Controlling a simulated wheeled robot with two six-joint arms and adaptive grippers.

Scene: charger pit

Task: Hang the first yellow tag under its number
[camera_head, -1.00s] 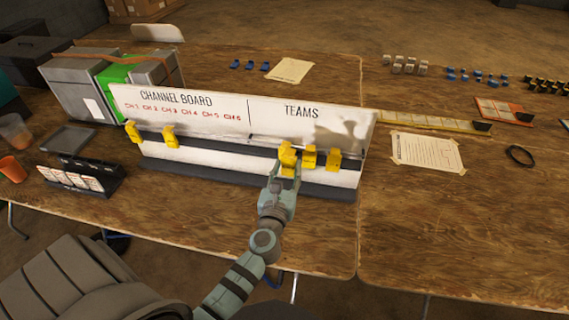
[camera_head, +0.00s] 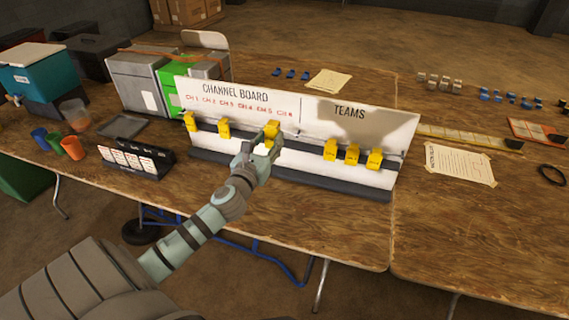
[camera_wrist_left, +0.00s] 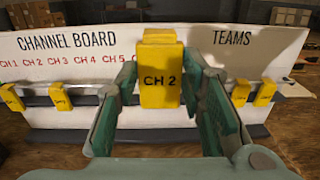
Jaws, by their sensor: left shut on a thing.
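My left gripper (camera_head: 264,143) is shut on a yellow tag (camera_head: 271,130), in front of the channel board (camera_head: 300,133). In the left wrist view the held tag (camera_wrist_left: 161,90) reads CH 2 and is upright between the fingers. The board has red labels CH 1 to CH 6 on its left half and TEAMS on its right. Two yellow tags hang at left, one near the left end (camera_head: 190,121) and one further right (camera_head: 224,128). Three hang under TEAMS (camera_head: 330,149), (camera_head: 352,154), (camera_head: 374,159). My right gripper is out of view.
A black card holder (camera_head: 135,158) stands left of the board, near coloured cups (camera_head: 72,147) and a grey tray (camera_head: 123,127). Boxes (camera_head: 140,82) stand behind the board's left end. A paper sheet (camera_head: 460,163) lies at right. The table front right of my arm is clear.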

